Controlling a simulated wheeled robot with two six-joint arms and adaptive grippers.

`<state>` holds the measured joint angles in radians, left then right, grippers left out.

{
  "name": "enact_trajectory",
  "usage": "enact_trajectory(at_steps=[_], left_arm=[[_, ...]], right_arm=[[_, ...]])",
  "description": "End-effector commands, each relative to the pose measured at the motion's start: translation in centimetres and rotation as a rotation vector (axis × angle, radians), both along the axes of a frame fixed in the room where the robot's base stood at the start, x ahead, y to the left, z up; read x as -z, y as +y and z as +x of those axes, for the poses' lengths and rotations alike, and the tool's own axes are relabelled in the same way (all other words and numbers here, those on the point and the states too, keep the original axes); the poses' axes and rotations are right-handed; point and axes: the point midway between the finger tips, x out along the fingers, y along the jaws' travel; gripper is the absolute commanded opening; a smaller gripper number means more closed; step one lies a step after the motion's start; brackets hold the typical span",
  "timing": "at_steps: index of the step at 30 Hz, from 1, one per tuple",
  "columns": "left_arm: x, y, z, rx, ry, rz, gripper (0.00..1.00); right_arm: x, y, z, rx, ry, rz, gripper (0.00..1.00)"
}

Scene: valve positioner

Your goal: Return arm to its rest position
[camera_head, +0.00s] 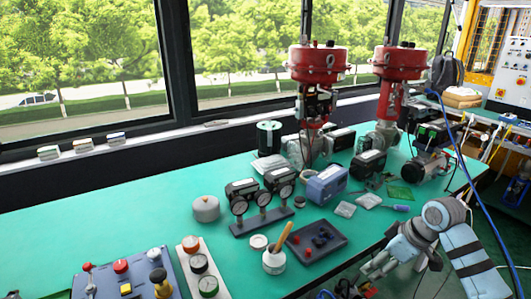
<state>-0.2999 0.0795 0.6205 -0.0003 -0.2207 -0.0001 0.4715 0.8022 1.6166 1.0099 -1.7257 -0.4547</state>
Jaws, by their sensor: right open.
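My right arm comes in from the lower right, in pale blue and grey. Its gripper (374,268) hangs at the front edge of the green bench (120,215). The gripper is open, and I see nothing between its fingers. It is apart from the dark tray (322,254) to its left. My left gripper does not show. Two red valve actuators (318,62) (400,62) stand upright at the back of the bench.
A white pot with a wooden handle (274,260), a gauge set (262,218) and a blue-grey box (326,184) stand mid-bench. A blue control panel (128,280) is at front left. A blue cable (462,150) runs down at right. The left bench surface is clear.

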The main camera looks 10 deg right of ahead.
Motion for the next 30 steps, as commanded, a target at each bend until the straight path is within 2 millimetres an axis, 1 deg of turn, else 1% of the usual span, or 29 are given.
enact_trajectory(at_steps=[2, 5, 6, 8, 9, 11, 12, 14, 15, 17, 18, 20, 21, 24, 25, 27, 29, 30], left_arm=[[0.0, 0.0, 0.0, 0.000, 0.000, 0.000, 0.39], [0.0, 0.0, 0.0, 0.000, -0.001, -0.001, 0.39], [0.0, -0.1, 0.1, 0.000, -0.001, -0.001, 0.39], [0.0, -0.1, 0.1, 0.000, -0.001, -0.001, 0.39], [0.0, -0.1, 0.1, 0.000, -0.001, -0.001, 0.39], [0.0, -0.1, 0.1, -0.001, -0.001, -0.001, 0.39], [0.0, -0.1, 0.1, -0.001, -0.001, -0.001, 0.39], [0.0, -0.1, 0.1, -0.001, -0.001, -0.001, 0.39], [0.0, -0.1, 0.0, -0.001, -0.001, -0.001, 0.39], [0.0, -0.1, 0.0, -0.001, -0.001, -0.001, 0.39], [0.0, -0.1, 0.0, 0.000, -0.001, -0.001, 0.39], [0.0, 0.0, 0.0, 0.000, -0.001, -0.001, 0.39], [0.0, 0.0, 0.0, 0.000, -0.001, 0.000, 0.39], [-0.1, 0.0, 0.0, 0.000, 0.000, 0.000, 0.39], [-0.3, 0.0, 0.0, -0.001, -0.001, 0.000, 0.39], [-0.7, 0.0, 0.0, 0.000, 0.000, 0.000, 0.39], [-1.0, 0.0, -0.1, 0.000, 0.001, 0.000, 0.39], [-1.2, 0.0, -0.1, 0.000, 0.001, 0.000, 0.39]], right_arm=[[1.5, 0.9, -0.5, -0.001, 0.015, -0.008, 0.50], [5.6, 3.4, -2.5, 0.007, 0.048, -0.042, 0.50], [7.5, 4.7, -3.8, 0.016, 0.059, -0.054, 0.50], [10.1, 6.7, -5.8, 0.036, 0.070, -0.072, 0.50], [11.5, 8.0, -7.3, 0.055, 0.074, -0.080, 0.50], [13.2, 9.7, -9.6, 0.087, 0.076, -0.088, 0.50], [14.0, 10.7, -11.0, 0.114, 0.074, -0.091, 0.50], [14.9, 12.1, -13.3, 0.160, 0.071, -0.094, 0.50], [15.3, 12.8, -14.8, 0.194, 0.068, -0.095, 0.50], [15.5, 13.8, -16.9, 0.249, 0.062, -0.094, 0.50], [15.6, 14.2, -18.3, 0.289, 0.060, -0.096, 0.50], [15.3, 14.7, -20.4, 0.352, 0.055, -0.097, 0.50], [15.1, 14.9, -21.7, 0.398, 0.052, -0.100, 0.50], [14.5, 14.9, -24.4, 0.507, 0.047, -0.115, 0.50], [15.5, 14.7, -23.9, 0.503, 0.054, -0.119, 0.50], [17.7, 14.4, -23.4, 0.503, 0.065, -0.123, 0.50], [19.6, 14.2, -23.2, 0.504, 0.078, -0.125, 0.50], [20.9, 14.1, -23.2, 0.506, 0.086, -0.127, 0.50]])
